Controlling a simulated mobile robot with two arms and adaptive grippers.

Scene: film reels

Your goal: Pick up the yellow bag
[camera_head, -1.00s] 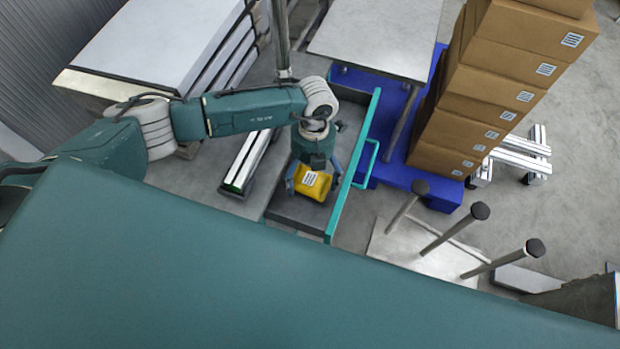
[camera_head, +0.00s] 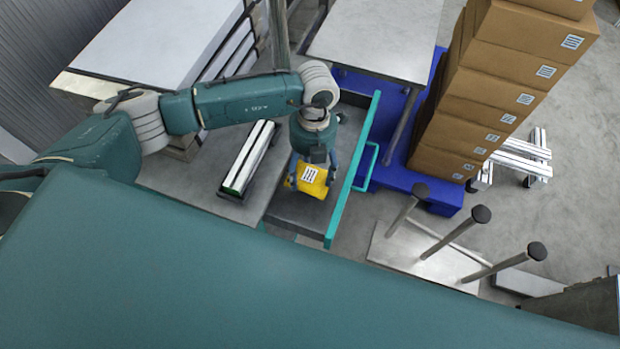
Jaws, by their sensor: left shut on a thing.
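The yellow bag (camera_head: 311,186) with a white barcode label is held between the fingers of my left gripper (camera_head: 309,176). The gripper points down and is shut on the bag, with a finger on each side. The bag is over the open grey drawer (camera_head: 290,214) with a teal front. I cannot tell how high it is above the drawer floor. My right gripper is not in view.
The drawer's teal front and handle (camera_head: 366,167) stand right of the bag. A stack of brown boxes (camera_head: 470,105) rises on a blue pallet (camera_head: 433,195). A metal plate with upright posts (camera_head: 419,252) is at lower right. A dark tray with light bars (camera_head: 249,158) lies left.

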